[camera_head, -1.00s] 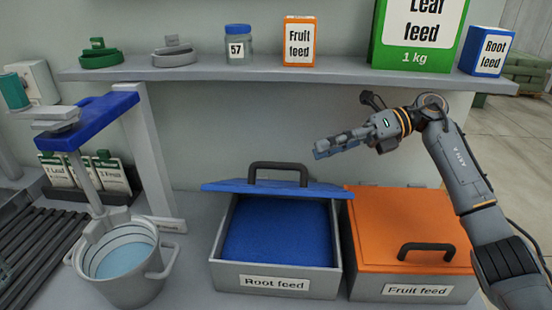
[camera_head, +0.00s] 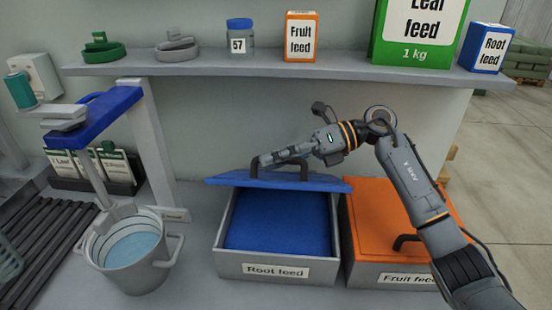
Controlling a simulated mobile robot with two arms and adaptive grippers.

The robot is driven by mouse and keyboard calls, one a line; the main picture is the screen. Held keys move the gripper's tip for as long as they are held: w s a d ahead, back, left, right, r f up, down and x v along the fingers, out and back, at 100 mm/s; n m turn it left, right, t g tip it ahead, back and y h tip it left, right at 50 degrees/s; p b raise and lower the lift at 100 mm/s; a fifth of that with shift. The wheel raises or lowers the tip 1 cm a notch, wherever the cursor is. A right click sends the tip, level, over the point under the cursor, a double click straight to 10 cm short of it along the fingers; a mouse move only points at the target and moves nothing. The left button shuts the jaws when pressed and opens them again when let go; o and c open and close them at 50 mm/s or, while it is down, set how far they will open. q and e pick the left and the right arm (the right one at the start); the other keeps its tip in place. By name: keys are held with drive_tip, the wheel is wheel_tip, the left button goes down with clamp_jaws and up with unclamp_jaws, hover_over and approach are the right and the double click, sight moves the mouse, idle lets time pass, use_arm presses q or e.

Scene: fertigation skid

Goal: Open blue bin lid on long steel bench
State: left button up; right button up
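The blue bin lid (camera_head: 335,185) is tilted up at the back of the grey bin labelled "Root feed" (camera_head: 340,268). The bin's front is uncovered and blue contents (camera_head: 275,222) show inside. The lid has a dark arched handle (camera_head: 254,172). My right gripper (camera_head: 266,160) comes in from the right, and its fingers are in front of the top of the handle in the picture. I cannot tell whether it touches the handle or whether its fingers are open or shut. My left gripper is not in view.
An orange-lidded "Fruit feed" bin (camera_head: 370,222) stands to the right, partly hidden by my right arm. A steel bucket (camera_head: 130,270) stands to the left under a blue-topped stand (camera_head: 95,115). A shelf (camera_head: 200,68) with jars and boxes runs above.

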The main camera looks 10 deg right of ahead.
clamp_jaws()
drive_tip(key=shift+r, duration=0.1)
drive_tip(key=shift+w+r, duration=0.2)
drive_tip(key=shift+r, duration=0.05)
drive_tip(key=w+d+r+m+g+y, duration=0.1)
drive_tip(key=w+r+m, duration=0.2)
drive_tip(key=w, duration=0.4)
drive_tip(key=shift+d+r+p, duration=0.25)
drive_tip(key=shift+r+p, duration=0.2)
drive_tip(key=shift+r, duration=0.35)
unclamp_jaws()
